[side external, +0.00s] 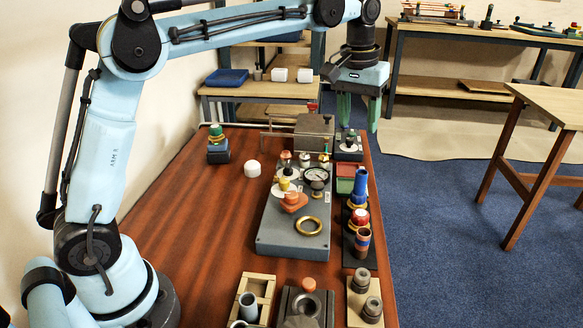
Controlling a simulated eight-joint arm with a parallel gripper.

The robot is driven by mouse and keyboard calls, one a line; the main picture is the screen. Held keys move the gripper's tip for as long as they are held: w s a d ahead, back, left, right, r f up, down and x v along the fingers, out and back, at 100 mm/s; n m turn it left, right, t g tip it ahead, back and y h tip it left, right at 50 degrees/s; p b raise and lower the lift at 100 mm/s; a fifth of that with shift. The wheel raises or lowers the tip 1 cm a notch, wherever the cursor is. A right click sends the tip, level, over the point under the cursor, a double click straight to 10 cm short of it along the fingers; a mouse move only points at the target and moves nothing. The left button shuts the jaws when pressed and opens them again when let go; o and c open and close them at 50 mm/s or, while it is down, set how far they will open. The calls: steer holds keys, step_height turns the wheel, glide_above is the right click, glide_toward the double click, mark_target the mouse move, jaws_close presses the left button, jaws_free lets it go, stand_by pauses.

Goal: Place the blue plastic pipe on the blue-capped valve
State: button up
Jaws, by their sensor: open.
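The blue plastic pipe (360,186) is likely the blue cylinder standing upright at the far end of the dark rack (350,256), right of the grey manifold plate (281,239). Several small valves stand on the plate. One at its far end has a thin teal-blue top (325,157); I cannot tell for sure whether it is the blue-capped valve. My gripper (358,112) has green fingers, spread apart and pointing down, with nothing visible between them. It is raised above the far right end of the table, beyond the pipe and above a small dark block (348,151).
A red-and-white part (360,218) and a copper-and-blue tube (362,240) share the rack. A grey metal box (314,130) stands behind the plate. Wooden trays (262,281) hold parts at the front. The brown table (190,225) is mostly clear on the left.

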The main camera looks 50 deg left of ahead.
steer(key=s+a+f+m+t, duration=0.1)
steer(key=s+f+m+t, duration=0.1)
steer(key=s, duration=0.8)
steer(key=s+a+f+m+t, duration=0.1)
steer(key=s+f+t, duration=0.3)
steer(key=s, duration=0.6)
step_height(320, 180, down, 3)
steer(key=shift+a+r+m, duration=0.2)
steer(key=shift+m, duration=0.2)
steer(key=shift+o, duration=0.3)
